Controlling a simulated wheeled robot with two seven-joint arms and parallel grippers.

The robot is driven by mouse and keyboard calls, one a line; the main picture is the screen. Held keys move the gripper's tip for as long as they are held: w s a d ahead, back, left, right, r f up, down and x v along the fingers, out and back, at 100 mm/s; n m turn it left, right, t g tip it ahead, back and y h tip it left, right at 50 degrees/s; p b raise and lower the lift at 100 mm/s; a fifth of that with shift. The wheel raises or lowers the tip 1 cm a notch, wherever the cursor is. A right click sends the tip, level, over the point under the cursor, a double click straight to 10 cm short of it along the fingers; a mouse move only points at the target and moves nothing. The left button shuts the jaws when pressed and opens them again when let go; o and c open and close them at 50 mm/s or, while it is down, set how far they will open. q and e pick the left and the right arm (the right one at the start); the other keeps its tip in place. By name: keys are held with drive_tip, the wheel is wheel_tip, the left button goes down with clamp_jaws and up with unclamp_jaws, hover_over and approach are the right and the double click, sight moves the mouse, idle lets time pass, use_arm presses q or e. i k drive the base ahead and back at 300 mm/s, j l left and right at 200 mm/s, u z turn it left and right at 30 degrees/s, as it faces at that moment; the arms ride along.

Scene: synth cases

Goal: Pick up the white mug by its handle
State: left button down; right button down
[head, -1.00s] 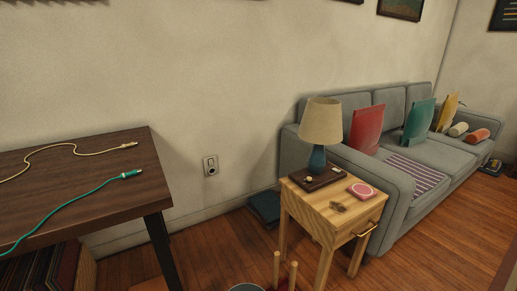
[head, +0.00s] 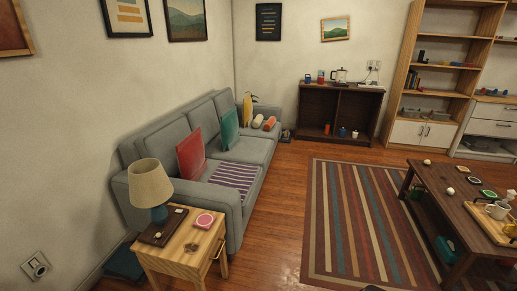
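A small white or cream mug (head: 498,210) stands on a wooden tray (head: 484,222) on the dark coffee table at the right edge. Its handle is too small to make out. Another pale item (head: 511,195) is beside it, partly cut off by the picture edge. A small whitish item (head: 355,134), possibly a mug, stands on the low shelf of the dark cabinet at the back. Neither of my grippers is in view.
The coffee table (head: 440,195) stands at right by a striped rug (head: 345,215). A grey sofa (head: 258,165) and a wooden side table (head: 180,258) with a lamp (head: 151,185) line the left. The dark cabinet (head: 337,103) is at the back. Rug and floor between look clear.

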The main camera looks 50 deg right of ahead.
sight(499, 211)
drive_tip(key=z, duration=3.4)
drive_tip(key=i+j+u, duration=0.4)
drive_tip(key=i, duration=0.2)
drive_tip(key=i+j+u, duration=0.2)
drive_tip(key=i, duration=0.4)
drive_tip(key=i+j+u, duration=0.2)
drive_tip(key=i, duration=0.4)
drive_tip(key=i+j+u, duration=0.15)
drive_tip(key=i, duration=0.45)
